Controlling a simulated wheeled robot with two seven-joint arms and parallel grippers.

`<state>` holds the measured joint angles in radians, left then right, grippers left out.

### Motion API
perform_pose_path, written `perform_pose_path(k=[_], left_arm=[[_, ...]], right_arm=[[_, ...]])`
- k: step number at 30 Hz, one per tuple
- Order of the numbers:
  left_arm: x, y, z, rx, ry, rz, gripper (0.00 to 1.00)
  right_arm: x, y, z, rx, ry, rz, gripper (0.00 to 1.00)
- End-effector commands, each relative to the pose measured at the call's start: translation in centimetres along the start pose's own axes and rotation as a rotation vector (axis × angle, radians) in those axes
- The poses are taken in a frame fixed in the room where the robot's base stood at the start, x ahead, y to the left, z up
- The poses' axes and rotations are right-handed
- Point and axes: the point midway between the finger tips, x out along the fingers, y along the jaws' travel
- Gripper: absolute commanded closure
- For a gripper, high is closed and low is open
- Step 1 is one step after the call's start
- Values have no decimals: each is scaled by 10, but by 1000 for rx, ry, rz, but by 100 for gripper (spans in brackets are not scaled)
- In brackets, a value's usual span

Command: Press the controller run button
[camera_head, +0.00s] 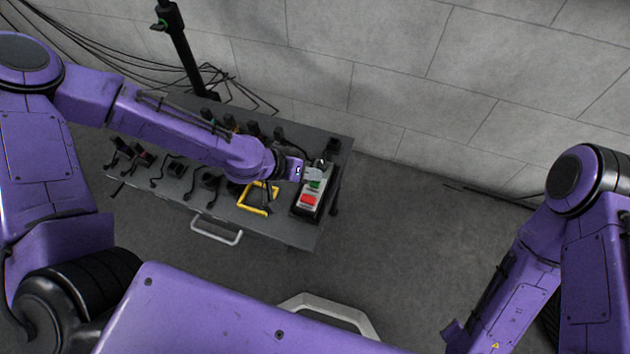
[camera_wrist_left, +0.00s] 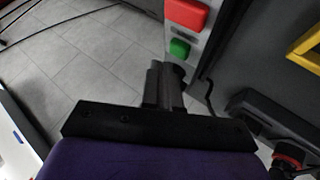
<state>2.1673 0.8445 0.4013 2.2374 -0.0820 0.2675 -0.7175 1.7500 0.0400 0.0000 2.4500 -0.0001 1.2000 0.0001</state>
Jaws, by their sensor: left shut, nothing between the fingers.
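The controller (camera_head: 301,210) is a small upright-faced box with a light panel at the right end of the dark table. It carries a green button (camera_head: 315,184) and a larger red button (camera_head: 308,199); no label is readable. My left gripper (camera_head: 314,173) is shut and empty at the controller's far end, close to the green button. In the left wrist view the shut fingertips (camera_wrist_left: 167,70) are just below the green button (camera_wrist_left: 180,48), with the red button (camera_wrist_left: 187,13) beyond it. I cannot tell whether the fingertips touch the panel. My right gripper is out of view.
The dark table (camera_head: 285,232) holds several black cabled parts and a yellow frame (camera_head: 258,198) left of the controller. A black post (camera_head: 184,55) stands behind, near cables by the grey wall (camera_head: 400,60). The floor (camera_head: 420,235) to the right is clear.

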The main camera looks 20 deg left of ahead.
Motion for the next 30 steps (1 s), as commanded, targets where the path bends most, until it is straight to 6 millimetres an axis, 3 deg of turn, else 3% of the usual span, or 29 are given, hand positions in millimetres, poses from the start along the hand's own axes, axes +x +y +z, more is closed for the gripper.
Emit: perform_pose_path(k=[30], left_arm=[[6,-4,4,0,0,0,100]], right_arm=[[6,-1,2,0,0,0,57]])
